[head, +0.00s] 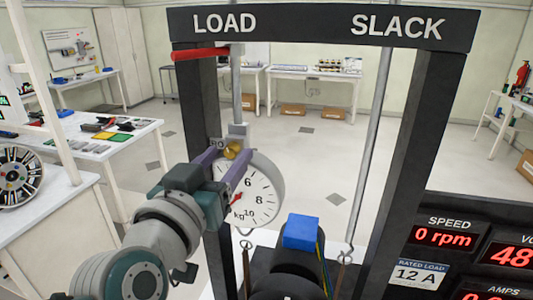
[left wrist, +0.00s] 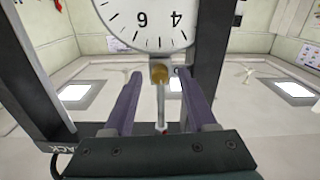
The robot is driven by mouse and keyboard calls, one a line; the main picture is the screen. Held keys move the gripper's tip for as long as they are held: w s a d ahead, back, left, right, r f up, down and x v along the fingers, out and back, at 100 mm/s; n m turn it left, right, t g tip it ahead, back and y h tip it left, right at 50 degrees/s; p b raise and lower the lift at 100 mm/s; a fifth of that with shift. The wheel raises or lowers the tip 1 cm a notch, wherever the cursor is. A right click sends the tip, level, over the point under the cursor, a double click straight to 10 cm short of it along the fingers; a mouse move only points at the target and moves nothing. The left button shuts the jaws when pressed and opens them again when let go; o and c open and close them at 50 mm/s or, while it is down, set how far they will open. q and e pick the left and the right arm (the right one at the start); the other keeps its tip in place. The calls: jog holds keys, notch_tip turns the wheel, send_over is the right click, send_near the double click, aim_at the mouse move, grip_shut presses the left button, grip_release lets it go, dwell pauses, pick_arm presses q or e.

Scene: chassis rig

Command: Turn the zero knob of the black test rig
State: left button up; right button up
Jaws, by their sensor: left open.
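The black test rig (head: 320,25) is a tall frame marked LOAD and SLACK. A round white dial (head: 262,192) hangs under its LOAD side, with a red needle and figures. The brass zero knob (head: 232,150) sits at the dial's top. My left gripper (head: 234,154) is open, its two purple fingers on either side of the knob. In the left wrist view the knob (left wrist: 159,74) shows between and just beyond the fingertips, below the upside-down dial (left wrist: 145,20). I cannot tell whether the fingers touch it. My right gripper is not in view.
A red lever (head: 200,53) sticks out at the rig's upper left. A blue block (head: 301,232) tops a black unit below the dial. A display panel (head: 470,250) stands at the lower right. A white table with tools (head: 85,150) is at left.

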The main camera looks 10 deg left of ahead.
pick_arm(q)
jog(key=s+b, duration=0.2)
jog(key=s, duration=0.8)
jog(key=shift+a, duration=0.2)
jog(key=s+a+m+g+p, duration=0.2)
jog(key=s+a+g+p, duration=0.1)
jog(key=s+g+p, duration=0.7)
jog(key=s+g, duration=0.4)
jog(key=s, duration=0.5)
jog(key=shift+s+r+p, duration=0.2)
jog(key=shift+s+p, duration=0.1)
jog(key=shift+p, duration=0.05)
